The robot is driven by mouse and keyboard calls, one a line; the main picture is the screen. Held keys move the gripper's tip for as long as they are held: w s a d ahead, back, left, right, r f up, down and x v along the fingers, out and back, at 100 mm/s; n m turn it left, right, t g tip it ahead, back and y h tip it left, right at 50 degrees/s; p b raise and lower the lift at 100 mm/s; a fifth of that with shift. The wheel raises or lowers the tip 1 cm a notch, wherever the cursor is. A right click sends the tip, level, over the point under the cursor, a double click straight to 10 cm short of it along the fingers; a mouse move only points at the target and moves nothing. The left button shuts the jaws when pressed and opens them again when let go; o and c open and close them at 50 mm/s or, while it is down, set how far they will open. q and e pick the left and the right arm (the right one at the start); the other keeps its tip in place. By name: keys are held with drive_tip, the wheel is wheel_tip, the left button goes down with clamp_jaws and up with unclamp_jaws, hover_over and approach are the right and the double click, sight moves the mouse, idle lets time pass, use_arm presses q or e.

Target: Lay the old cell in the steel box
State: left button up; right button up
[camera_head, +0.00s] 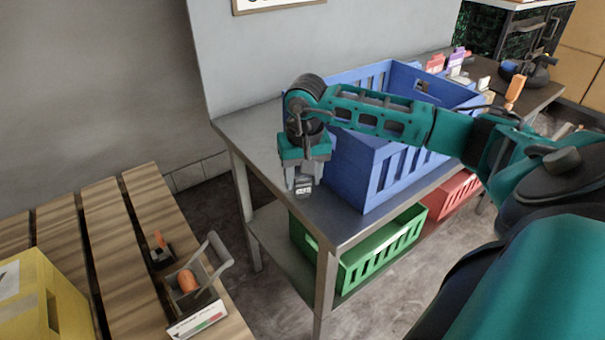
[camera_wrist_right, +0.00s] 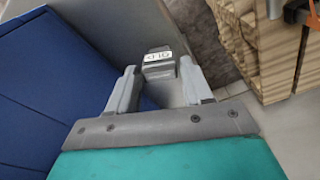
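The old cell (camera_head: 303,187) is a small dark block with a pale label, at the left end of the steel table. In the right wrist view the cell (camera_wrist_right: 158,62) shows its "OLD" label just beyond the fingertips. My right gripper (camera_head: 304,178) points down over it. In the wrist view its fingers (camera_wrist_right: 160,72) are apart, with a gap on either side of the cell. A small grey open box (camera_head: 208,292) with a raised handle or lid, likely the steel box, stands on the slatted wooden surface, lower left; an orange item shows in it. My left gripper is out of view.
A blue crate (camera_head: 377,172) stands right beside my right gripper on the steel table (camera_head: 252,128). Green (camera_head: 385,249) and red crates are on the shelf below. A yellow box (camera_head: 38,298) and a small dark item with an orange top (camera_head: 160,252) are on the slatted surface (camera_head: 110,222).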

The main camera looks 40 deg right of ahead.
drive_tip(key=shift+r, duration=0.1)
drive_tip(key=c, duration=0.8)
